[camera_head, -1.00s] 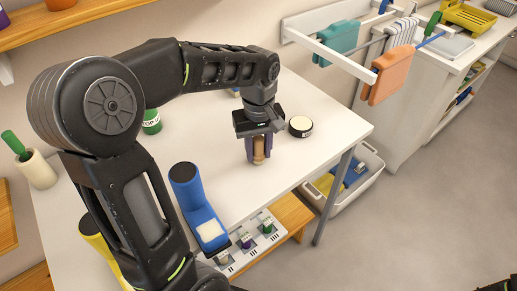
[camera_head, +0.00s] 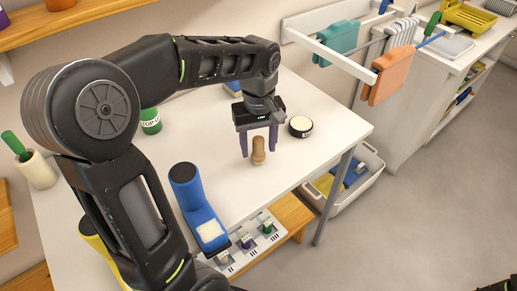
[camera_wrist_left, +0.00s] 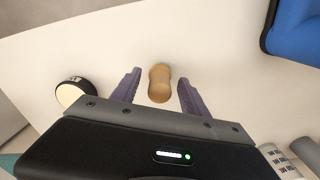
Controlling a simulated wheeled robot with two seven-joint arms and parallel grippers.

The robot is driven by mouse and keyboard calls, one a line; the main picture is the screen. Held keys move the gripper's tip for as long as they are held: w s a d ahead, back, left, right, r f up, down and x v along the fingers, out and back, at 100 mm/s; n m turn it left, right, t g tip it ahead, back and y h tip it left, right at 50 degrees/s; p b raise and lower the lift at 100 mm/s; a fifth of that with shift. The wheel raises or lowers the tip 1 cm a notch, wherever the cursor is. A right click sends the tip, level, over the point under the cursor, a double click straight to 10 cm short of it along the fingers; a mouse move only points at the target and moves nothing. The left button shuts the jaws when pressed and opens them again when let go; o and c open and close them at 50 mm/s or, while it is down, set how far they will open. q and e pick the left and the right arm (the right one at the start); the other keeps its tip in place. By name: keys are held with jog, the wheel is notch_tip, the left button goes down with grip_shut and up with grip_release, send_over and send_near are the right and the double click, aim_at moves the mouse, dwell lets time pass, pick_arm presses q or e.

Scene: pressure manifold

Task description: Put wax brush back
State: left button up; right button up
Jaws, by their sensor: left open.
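A small wooden object (camera_head: 258,151), like a short turned handle, stands upright on the white table (camera_head: 285,95); I see no bristles and cannot tell if it is the wax brush. My left gripper (camera_head: 259,152) is open just above it, with its purple fingers apart on either side. In the left wrist view the wooden piece (camera_wrist_left: 159,83) sits between the spread fingers (camera_wrist_left: 157,85) without visible contact. A round tin with a pale top and dark side (camera_head: 300,126) stands right of the gripper, and also shows in the wrist view (camera_wrist_left: 75,92). My right gripper is out of view.
A blue stand with a pale pad (camera_head: 200,205) and a white tray of small bottles (camera_head: 245,245) are at the table's front. A green container (camera_head: 151,122) and a cream holder with a green handle (camera_head: 36,167) are left. A rack with cloths (camera_head: 385,72) is right.

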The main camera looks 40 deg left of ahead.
pick_arm(q)
notch_tip(320, 180, up, 10)
jog(key=shift+p, duration=0.8)
jog(key=shift+f, duration=0.1)
